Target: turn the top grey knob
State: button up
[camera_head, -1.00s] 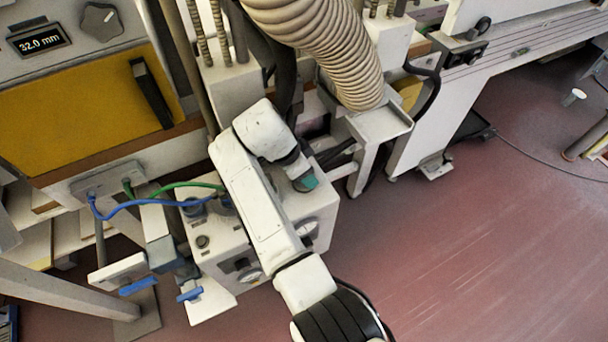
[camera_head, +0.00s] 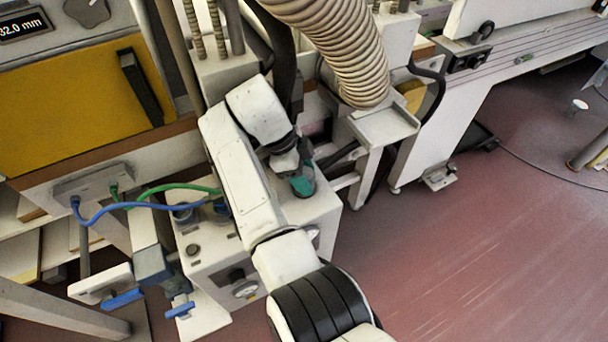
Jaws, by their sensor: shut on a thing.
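My gripper (camera_head: 302,184), with teal and dark parts, is at the upper right of a white control box (camera_head: 325,212). It is shut on a small grey thing on the box, apparently the top grey knob, which the jaws almost wholly hide. A lower pale grey knob (camera_head: 312,232) shows just below, partly behind my arm.
A ribbed hose (camera_head: 335,50) hangs close above my wrist, and a grey bracket (camera_head: 385,128) stands to the right. A lobed grey knob (camera_head: 87,10) is far off at upper left. Reddish floor (camera_head: 470,250) is clear at right.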

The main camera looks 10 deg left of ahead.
aim_at(309, 173)
dwell(0.3)
jog(key=o, duration=1)
jog(key=shift+r, duration=0.35)
notch_tip(309, 173, up, 3)
jog(key=shift+w+f, duration=0.1)
jog(key=shift+f, duration=0.1)
jog(key=s+d+r+p, duration=0.4)
jog(key=s+r+p, duration=0.5)
jog(key=s, duration=0.4)
jog(key=shift+s+r, duration=0.3)
